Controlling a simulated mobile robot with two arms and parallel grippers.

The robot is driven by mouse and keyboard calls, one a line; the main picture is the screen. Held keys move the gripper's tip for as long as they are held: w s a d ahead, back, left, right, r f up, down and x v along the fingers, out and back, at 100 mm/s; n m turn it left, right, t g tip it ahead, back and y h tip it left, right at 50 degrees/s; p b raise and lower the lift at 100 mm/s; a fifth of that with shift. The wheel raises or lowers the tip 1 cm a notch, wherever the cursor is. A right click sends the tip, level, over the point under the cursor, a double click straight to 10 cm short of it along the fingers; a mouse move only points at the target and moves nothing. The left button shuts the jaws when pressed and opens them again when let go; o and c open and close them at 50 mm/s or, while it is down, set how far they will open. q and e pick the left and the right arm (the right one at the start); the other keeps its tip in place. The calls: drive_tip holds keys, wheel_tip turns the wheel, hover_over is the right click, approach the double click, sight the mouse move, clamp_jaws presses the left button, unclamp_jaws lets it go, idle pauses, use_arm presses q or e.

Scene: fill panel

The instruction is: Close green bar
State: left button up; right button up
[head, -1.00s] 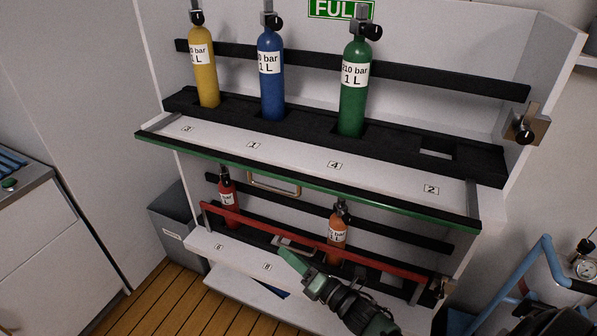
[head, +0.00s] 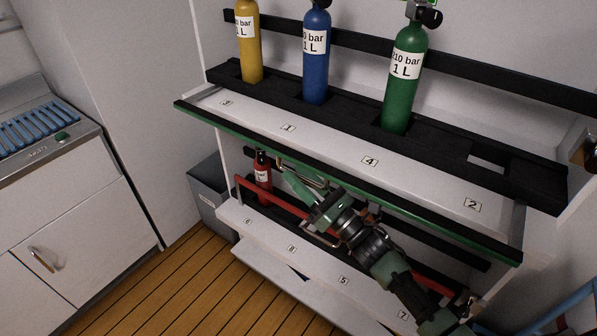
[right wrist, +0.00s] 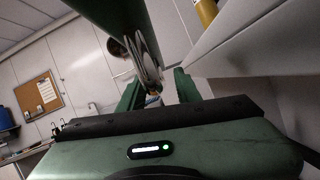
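The green bar (head: 350,185) runs along the front edge of the upper shelf and is folded down and outward. Its metal handle (head: 290,166) hangs below it, left of the middle. My right gripper (head: 303,183) is just under the bar at the handle. In the right wrist view the green bar (right wrist: 105,18) crosses the top, and its handle (right wrist: 146,62) shows beyond and between the two spread green fingers (right wrist: 157,92). The gripper looks open; whether it touches the handle I cannot tell. My left gripper is not in view.
Yellow (head: 249,45), blue (head: 316,60) and green (head: 404,80) cylinders stand on the upper rack; slot 2 is empty. Below, a red bar (head: 245,187) crosses the lower rack before a red cylinder (head: 263,180). A grey bin (head: 212,195) stands left.

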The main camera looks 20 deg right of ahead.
drive_tip(key=shift+w+a+r, duration=0.1)
drive_tip(key=shift+w+a, duration=0.05)
drive_tip(key=shift+c, duration=0.2)
clamp_jaws()
idle(1.2)
